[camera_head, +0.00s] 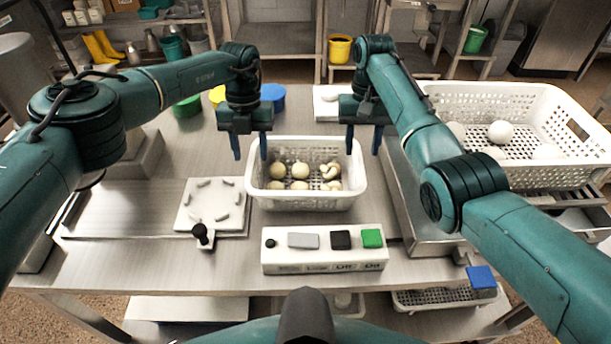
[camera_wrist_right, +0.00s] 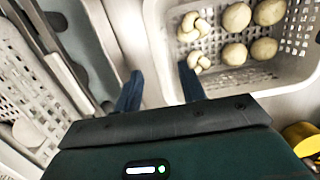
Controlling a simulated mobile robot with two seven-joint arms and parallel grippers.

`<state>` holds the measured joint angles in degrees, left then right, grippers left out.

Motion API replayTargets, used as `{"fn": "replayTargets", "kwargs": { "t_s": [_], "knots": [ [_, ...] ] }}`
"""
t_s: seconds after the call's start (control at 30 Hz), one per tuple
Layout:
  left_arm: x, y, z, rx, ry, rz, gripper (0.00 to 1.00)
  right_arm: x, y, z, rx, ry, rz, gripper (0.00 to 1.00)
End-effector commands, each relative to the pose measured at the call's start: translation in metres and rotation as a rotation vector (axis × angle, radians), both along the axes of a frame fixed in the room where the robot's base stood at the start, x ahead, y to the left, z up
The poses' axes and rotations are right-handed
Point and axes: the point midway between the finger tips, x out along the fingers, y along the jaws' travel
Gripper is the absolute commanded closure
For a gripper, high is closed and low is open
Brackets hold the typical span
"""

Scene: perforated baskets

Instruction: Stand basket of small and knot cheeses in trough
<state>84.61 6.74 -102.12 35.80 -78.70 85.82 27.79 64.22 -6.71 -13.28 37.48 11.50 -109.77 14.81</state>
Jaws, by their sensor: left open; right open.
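The white perforated basket (camera_head: 306,201) stands on the steel table, upright, with several small round cheeses (camera_head: 300,169) and knot cheeses (camera_head: 331,169) inside. My left gripper (camera_head: 250,152) is open at the basket's left wall, one finger outside and one at the inner side of the rim. My right gripper (camera_head: 363,150) is open at the right wall. In the right wrist view the basket's pale rim (camera_wrist_right: 154,50) lies between the two open blue fingers (camera_wrist_right: 161,92). A steel trough (camera_head: 428,235) runs just right of the basket, partly hidden by my right arm.
A larger white basket (camera_head: 575,172) with white balls stands at the right, beyond the trough. A button box (camera_head: 324,260) sits in front of the small basket. A white plate with grey pieces (camera_head: 213,190) lies left of it. Coloured lids (camera_head: 272,92) lie behind.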

Motion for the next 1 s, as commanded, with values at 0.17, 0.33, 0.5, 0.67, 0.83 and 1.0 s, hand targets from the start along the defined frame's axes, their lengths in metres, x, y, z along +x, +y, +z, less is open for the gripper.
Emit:
{"fn": "replayTargets", "kwargs": {
  "t_s": [0.17, 0.33, 0.5, 0.67, 0.83, 1.0],
  "knots": [
    [-0.004, 0.000, -0.026, 0.000, 0.002, 0.000, 0.57, -0.004, 0.000, -0.026, -0.001, 0.001, 0.000, 0.59],
    [-0.006, 0.000, -0.038, 0.000, 0.000, 0.000, 0.57, -0.006, 0.000, -0.038, -0.001, 0.000, 0.000, 0.59],
    [-0.006, 0.000, -0.040, 0.000, 0.000, 0.000, 0.57, -0.006, 0.000, -0.041, -0.001, -0.001, 0.000, 0.59],
    [-0.006, 0.000, -0.040, 0.000, 0.000, -0.001, 0.57, -0.006, 0.000, -0.040, -0.001, 0.000, 0.000, 0.59],
    [-0.006, 0.000, -0.040, 0.000, 0.000, -0.001, 0.70, -0.006, 0.000, -0.040, -0.001, 0.000, 0.000, 0.72],
    [-0.006, 0.000, -0.040, 0.000, 0.000, -0.001, 0.84, -0.006, 0.000, -0.040, -0.001, -0.001, 0.000, 0.86]
  ]
}}
